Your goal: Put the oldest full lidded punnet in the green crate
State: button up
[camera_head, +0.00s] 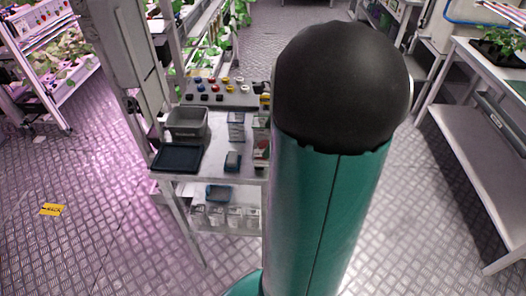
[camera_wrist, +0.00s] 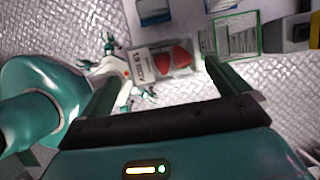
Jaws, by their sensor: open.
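My gripper (camera_wrist: 160,72) is open in the wrist view, with one finger on each side of a clear lidded punnet (camera_wrist: 142,63). The punnet has a white printed label and red berries under the lid. It lies near the edge of the pale table top; I cannot tell whether the fingers touch it or how far above it they are. In the head view my arm hides part of the table, and the gripper is not visible.
On the table (camera_head: 212,171) stand a grey bin (camera_head: 187,122), a dark tray (camera_head: 176,158) and small dark containers (camera_head: 232,161). Several clear containers (camera_head: 230,216) stand on the lower shelf. A yellow sign (camera_head: 52,210) lies on the open floor at left. A bench (camera_head: 470,105) stands right.

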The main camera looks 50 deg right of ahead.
aim_at(263, 146)
jog(key=x, duration=0.5)
jog(key=shift+f, duration=0.2)
jog(key=c, duration=0.8)
jog(key=shift+r, duration=0.1)
